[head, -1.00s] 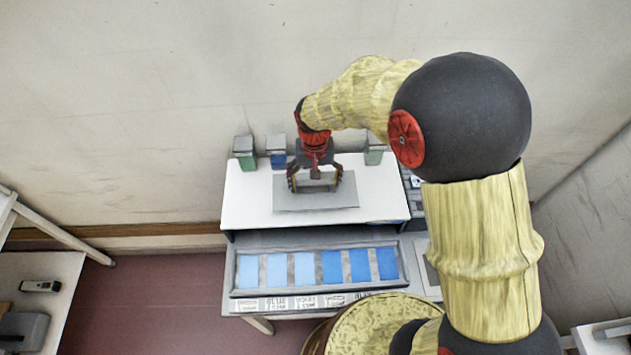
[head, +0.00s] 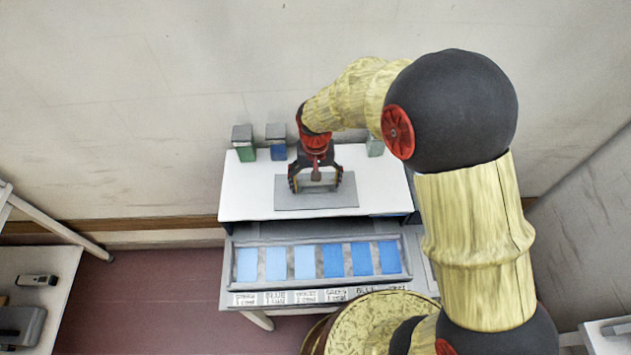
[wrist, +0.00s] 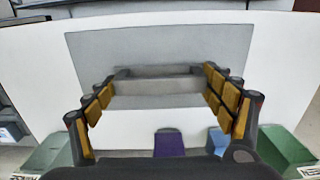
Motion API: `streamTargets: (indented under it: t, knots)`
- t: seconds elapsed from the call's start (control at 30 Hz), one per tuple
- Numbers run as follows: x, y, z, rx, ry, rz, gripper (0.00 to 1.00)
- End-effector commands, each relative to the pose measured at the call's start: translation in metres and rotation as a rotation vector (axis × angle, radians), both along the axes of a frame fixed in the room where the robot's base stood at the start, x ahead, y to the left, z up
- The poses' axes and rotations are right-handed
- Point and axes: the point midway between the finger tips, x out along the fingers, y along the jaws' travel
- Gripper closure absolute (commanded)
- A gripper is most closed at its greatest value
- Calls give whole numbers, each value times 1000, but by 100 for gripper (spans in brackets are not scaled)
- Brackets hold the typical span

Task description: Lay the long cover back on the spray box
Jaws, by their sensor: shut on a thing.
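The cover is a flat grey plate with a raised bar handle; I take it as the long cover (head: 337,201). It also shows in the wrist view (wrist: 110,55). It is over the white top (head: 245,205) of the bench unit; whether it touches that top I cannot tell. My gripper (head: 315,185) points down at the plate's middle. Its yellow-padded fingers are at the two ends of the handle (wrist: 158,86), shut on it. I cannot tell for certain which thing is the spray box; any opening under the plate is hidden.
A green container (head: 243,152), a blue one (head: 277,151) and another (head: 375,146) stand along the back edge by the wall. In front is a framed tray (head: 233,265) of blue swatches with a label strip (head: 300,298). A side table (head: 55,262) stands left.

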Motion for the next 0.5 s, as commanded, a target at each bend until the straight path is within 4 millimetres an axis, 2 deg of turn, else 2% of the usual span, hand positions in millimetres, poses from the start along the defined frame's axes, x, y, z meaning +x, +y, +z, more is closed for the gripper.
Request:
streamTargets:
  t: [0.5]
  knots:
    - [0,0,-4,0,-1,0,56]
